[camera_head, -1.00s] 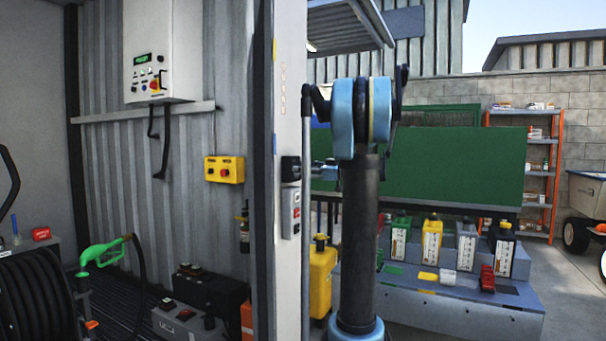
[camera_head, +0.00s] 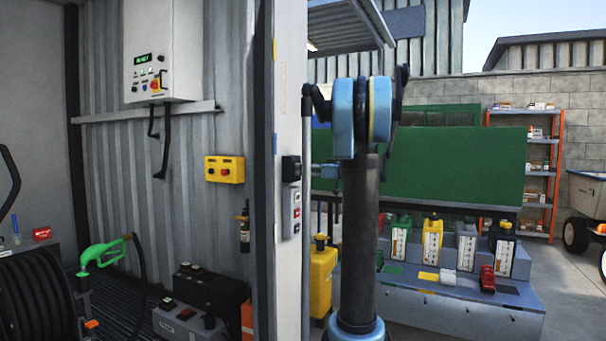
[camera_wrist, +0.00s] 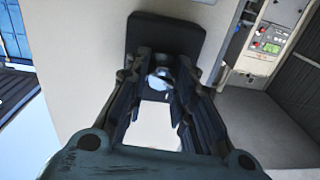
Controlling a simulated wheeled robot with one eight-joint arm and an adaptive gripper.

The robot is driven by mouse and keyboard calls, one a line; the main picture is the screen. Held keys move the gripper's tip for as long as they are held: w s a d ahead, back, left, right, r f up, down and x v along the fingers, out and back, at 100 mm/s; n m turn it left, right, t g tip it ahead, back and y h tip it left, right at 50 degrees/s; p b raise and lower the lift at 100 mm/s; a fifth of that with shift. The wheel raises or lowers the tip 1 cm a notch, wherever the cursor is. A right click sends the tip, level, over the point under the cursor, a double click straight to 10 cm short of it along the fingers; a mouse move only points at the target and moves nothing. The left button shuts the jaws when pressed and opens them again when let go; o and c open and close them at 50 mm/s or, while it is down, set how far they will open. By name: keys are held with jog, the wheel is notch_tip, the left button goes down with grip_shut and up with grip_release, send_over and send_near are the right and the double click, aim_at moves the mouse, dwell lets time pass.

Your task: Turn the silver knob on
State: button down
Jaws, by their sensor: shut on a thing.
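The silver knob (camera_wrist: 159,80) shows in the wrist view as a small shiny round piece in front of a black plate (camera_wrist: 165,35). The fingertips of my gripper (camera_wrist: 162,72) are on either side of it, and my gripper is shut on it. In the head view the black plate is a small dark box (camera_head: 291,168) on the edge of the white post. The knob itself is too small or hidden to make out there. My wrist is partly hidden behind my arm in that view.
A grey switch box (camera_head: 292,212) is on the white post (camera_head: 291,100) just below the black box. A yellow button box (camera_head: 225,169) and a white control panel (camera_head: 161,50) hang on the corrugated wall at left. A green panel (camera_head: 450,165) stands behind my arm at right.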

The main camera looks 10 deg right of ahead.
jog(key=m, duration=0.9)
jog(key=shift+w+d, duration=0.15)
dwell(0.4)
jog(key=c, duration=1.3)
grip_release()
jog(key=shift+c, duration=0.2)
jog(key=shift+f, duration=0.1)
jog(key=v, duration=1.1)
jog(key=shift+s+d+f, duration=0.2)
jog(key=shift+s+d, duration=0.05)
jog(key=shift+d, duration=0.05)
